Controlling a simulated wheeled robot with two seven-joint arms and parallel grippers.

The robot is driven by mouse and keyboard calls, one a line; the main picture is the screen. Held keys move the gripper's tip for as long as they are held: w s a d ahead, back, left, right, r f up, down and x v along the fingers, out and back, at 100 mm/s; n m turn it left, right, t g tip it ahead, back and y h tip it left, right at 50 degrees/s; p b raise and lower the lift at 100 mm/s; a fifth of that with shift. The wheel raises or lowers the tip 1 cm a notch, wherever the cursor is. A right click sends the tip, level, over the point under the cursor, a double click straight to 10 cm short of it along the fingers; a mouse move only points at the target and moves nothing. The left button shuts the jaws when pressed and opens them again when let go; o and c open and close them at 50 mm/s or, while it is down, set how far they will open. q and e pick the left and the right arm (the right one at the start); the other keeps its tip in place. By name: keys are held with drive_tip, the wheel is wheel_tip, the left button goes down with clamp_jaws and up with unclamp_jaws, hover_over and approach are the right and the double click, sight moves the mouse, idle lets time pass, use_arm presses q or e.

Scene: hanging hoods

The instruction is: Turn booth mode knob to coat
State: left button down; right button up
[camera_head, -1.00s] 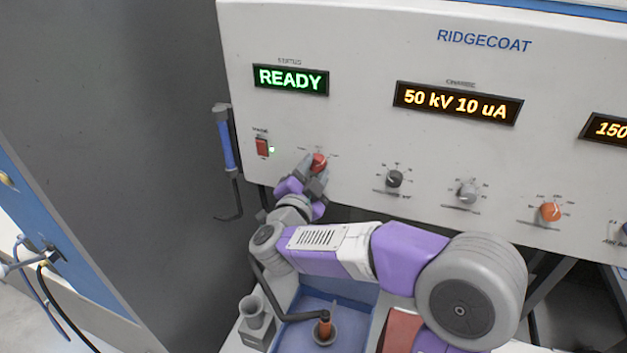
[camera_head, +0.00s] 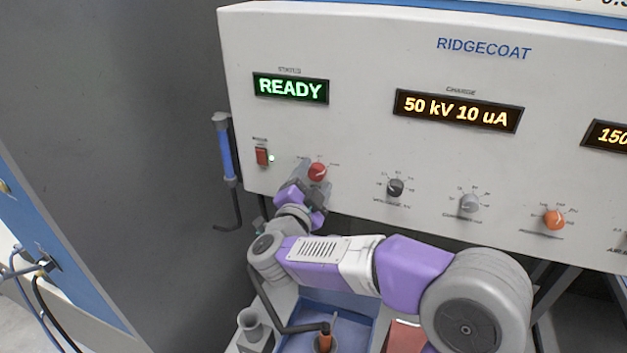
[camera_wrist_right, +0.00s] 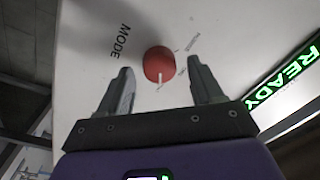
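The red mode knob (camera_head: 317,172) is at the lower left of the white control panel, below the green READY display (camera_head: 290,88). In the right wrist view the red knob (camera_wrist_right: 159,64) shows a white pointer line and a MODE label beside it; the smaller position labels are hard to read. My right gripper (camera_head: 312,186) is just below and in front of the knob. In the wrist view its two fingers (camera_wrist_right: 160,80) are apart, one on each side of the knob's near edge, with visible gaps and no contact. My left gripper is not in view.
Black (camera_head: 395,187), grey (camera_head: 469,202) and orange (camera_head: 554,218) knobs run to the right. A blue-handled tool (camera_head: 225,152) hangs at the panel's left edge. A blue tray (camera_head: 345,306) lies below my arm.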

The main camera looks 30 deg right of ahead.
drive_tip(key=v, duration=0.7)
drive_tip(key=shift+s+a, duration=0.2)
idle(0.4)
